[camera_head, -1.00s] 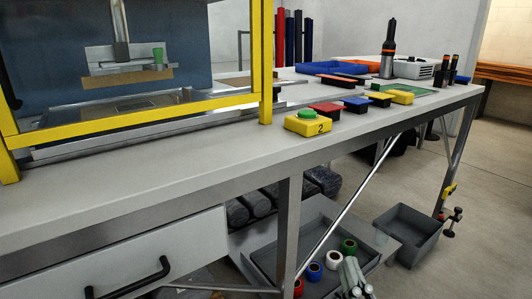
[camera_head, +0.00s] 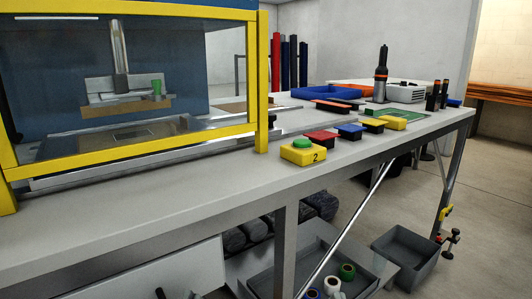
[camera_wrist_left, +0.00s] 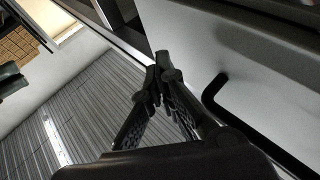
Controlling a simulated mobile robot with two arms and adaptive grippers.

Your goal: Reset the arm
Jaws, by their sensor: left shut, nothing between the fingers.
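My left gripper (camera_wrist_left: 157,82) is shut and empty in the left wrist view, its two fingertips together. It is beside the white drawer front (camera_wrist_left: 215,45), left of the black drawer handle (camera_wrist_left: 228,100) and apart from it in the picture. In the head view only a small dark tip of my left gripper (camera_head: 192,295) shows at the bottom edge, in front of the drawer (camera_head: 160,268). The rest of that arm is cut off by the frame. My right gripper cannot be made out in the head view.
The grey workbench (camera_head: 190,200) carries a yellow-framed welder enclosure (camera_head: 262,85) and a yellow button box (camera_head: 303,152). Coloured blocks, a blue tray (camera_head: 325,94) and a black-orange tool (camera_head: 381,75) stand behind. Below are a grey bin (camera_head: 405,262) and coloured rolls.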

